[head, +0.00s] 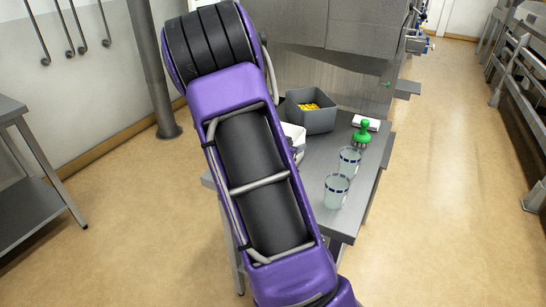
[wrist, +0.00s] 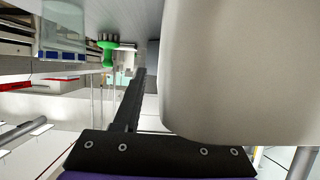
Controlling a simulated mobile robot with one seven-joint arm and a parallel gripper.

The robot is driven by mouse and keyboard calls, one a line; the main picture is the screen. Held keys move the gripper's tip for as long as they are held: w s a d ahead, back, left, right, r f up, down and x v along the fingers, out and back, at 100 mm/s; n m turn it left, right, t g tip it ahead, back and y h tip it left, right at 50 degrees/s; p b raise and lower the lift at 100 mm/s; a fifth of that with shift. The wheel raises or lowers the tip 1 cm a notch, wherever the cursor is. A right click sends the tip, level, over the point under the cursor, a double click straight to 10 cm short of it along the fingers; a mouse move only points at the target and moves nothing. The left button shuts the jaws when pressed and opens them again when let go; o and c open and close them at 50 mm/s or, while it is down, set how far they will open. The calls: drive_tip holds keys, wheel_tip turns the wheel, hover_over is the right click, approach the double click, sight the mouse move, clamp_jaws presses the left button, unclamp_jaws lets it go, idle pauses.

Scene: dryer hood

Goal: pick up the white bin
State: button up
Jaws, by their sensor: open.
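The white bin (head: 293,134) stands on the grey table in the head view, mostly hidden behind my purple arm. In the wrist view a large pale surface, apparently the bin's wall (wrist: 240,70), fills the right side very close up. My gripper (wrist: 160,150) shows there at the bottom, open, with one dark finger reaching up just left of the bin wall. The other finger is hidden behind the pale wall. I cannot tell whether the gripper touches the bin. In the head view my arm hides the gripper.
A grey bin with yellow items (head: 313,118) stands behind the white bin on the table (head: 315,180). A green-handled brush (head: 362,134), a white block (head: 367,122) and two glasses (head: 338,190) stand at the right. The floor on the right is clear.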

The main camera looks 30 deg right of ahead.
drive_tip(key=shift+c, duration=0.2)
clamp_jaws()
idle(1.2)
